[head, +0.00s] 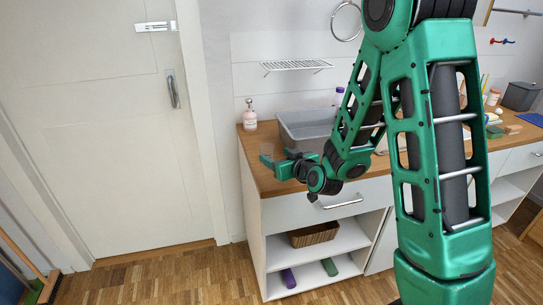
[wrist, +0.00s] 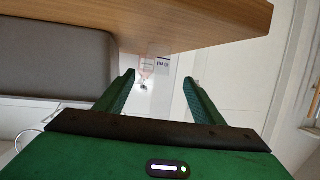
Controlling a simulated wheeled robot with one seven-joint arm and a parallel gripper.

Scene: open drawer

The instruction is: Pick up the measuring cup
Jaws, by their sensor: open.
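A clear, see-through vessel that looks like the measuring cup (wrist: 162,63) shows in the wrist view, ahead of and between my fingertips, with small dark markings. In the head view it is only a faint pale shape (head: 267,149) by my fingers, at the left part of the wooden counter (head: 256,180). My gripper (head: 265,157) is level, pointing left over the counter's front. In the wrist view my gripper (wrist: 158,78) is open, one finger on each side of the vessel's line. I cannot tell whether either finger touches it.
A grey bin (head: 305,126) stands on the counter right of my gripper; it also shows in the wrist view (wrist: 55,65). The drawer (head: 290,211) below looks closed.

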